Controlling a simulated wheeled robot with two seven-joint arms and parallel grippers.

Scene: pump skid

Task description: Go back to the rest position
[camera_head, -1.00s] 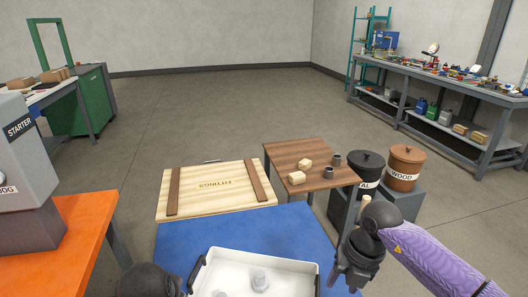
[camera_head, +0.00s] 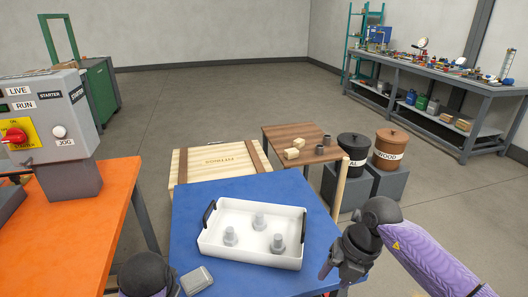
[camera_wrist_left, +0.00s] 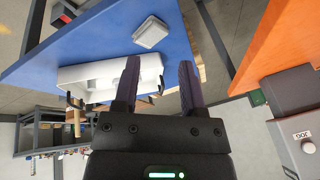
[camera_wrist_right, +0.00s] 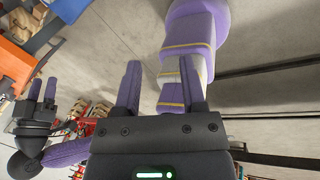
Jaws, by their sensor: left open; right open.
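My right gripper (camera_head: 336,274) hangs in the head view over the front right edge of the blue table (camera_head: 190,240). Its purple fingers are apart with nothing between them, as the right wrist view shows too (camera_wrist_right: 160,82). My left gripper (camera_wrist_left: 158,80) is open and empty in its wrist view, pointing across the blue table. In the head view only a dark rounded part of my left arm shows at the bottom edge, and its fingers are hard to make out. My left gripper also seems to show at the left of the right wrist view.
A white tray (camera_head: 215,243) with three grey fittings (camera_head: 258,220) stands on the blue table, beside a small grey box (camera_head: 197,280). A wooden crate (camera_head: 220,158) and brown table (camera_head: 290,133) lie beyond. The orange bench (camera_head: 95,215) with the starter box (camera_head: 50,120) is left.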

